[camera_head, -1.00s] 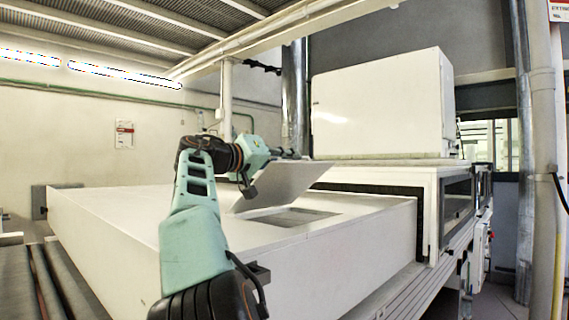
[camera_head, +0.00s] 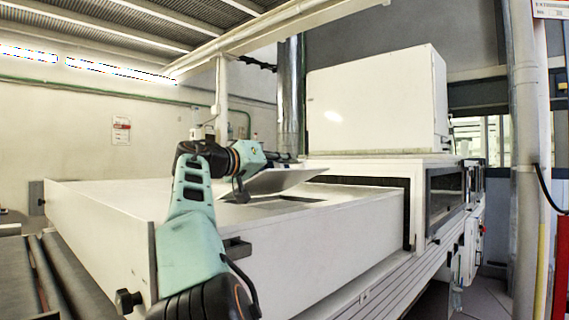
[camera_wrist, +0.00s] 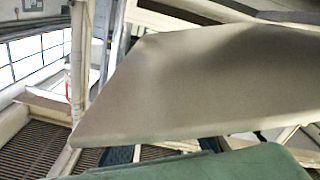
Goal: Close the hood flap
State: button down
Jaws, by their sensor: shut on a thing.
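The hood flap (camera_head: 280,181) is a light grey panel on top of the long white hood (camera_head: 330,222). It is tilted up at a shallow angle over a dark opening (camera_head: 262,199), raised towards the right. My gripper (camera_head: 292,158) is at the flap's raised far side, shut on the flap; its fingertips are small and partly hidden in the head view. In the wrist view the flap (camera_wrist: 200,85) shows as a large beige panel across the middle, and the fingertips cannot be made out.
A tall white box housing (camera_head: 375,105) stands on the machine behind the hood. A metal duct (camera_head: 290,95) rises behind my gripper. Dark rollers (camera_head: 65,275) lie at the lower left. A grey post (camera_head: 525,150) stands at the right.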

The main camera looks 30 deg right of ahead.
jog(key=c, duration=1.8)
grip_release()
jog(key=shift+c, duration=0.2)
jog(key=shift+a, duration=0.1)
jog(key=v, duration=1.1)
jog(key=shift+s+a, duration=0.2)
jog(key=shift+a, duration=0.15)
jog(key=shift+f, duration=0.1)
